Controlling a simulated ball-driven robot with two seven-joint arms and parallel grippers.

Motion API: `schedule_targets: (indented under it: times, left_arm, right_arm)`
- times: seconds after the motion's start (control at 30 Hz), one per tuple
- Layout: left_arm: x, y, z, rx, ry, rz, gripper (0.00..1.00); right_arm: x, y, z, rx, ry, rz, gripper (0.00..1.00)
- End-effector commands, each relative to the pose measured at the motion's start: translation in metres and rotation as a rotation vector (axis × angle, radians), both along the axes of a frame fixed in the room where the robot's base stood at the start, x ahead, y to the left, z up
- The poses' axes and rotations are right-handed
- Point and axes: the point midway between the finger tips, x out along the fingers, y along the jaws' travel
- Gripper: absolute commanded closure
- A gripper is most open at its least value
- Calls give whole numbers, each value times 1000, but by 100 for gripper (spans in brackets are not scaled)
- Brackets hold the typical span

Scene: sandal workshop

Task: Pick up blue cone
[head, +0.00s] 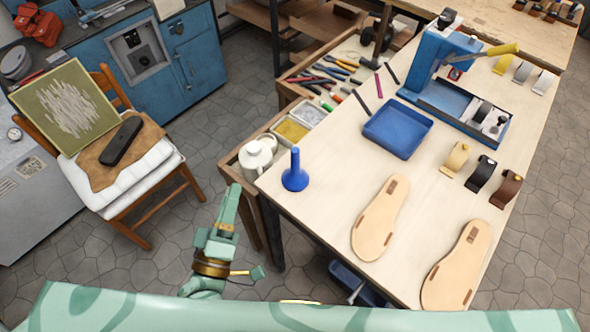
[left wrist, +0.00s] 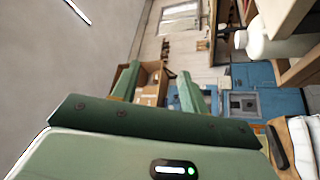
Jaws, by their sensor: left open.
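The blue cone (head: 295,172), with a round base and narrow neck, stands upright on the near left part of the pale worktable (head: 330,190). My left gripper (head: 231,194) is off the table's left side, below and left of the cone in the head view, apart from it. In the left wrist view the two green fingers of my left gripper (left wrist: 157,86) stand apart with nothing between them. The cone does not show in the left wrist view. My right gripper is not in view.
A white jug (head: 256,157) stands beside the table's left edge. Two sandal soles (head: 380,218) and a blue tray (head: 398,128) lie to the cone's right. A chair (head: 150,165) with a cushion stands at left. Table surface around the cone is clear.

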Motion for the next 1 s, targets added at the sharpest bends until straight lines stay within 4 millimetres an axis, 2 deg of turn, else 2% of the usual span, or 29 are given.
schedule_targets:
  times: [0.03,0.1,0.2,0.3,0.43,0.73,1.0]
  left_arm:
    - [-5,-11,-8,253,-19,-41,56]
    - [-8,-25,-23,577,-58,-83,56]
    - [-10,-37,-42,913,-100,-118,56]
    - [-9,-42,-55,1094,-116,-134,56]
    - [8,-51,-55,1121,-123,-129,56]
    - [70,-85,-55,1114,-121,-130,56]
    - [94,-97,-56,1111,-120,-131,56]
  right_arm:
    - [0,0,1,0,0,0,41]
    - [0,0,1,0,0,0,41]
    - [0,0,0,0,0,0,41]
    - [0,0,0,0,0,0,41]
    - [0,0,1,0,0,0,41]
    - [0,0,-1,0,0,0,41]
    - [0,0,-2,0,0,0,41]
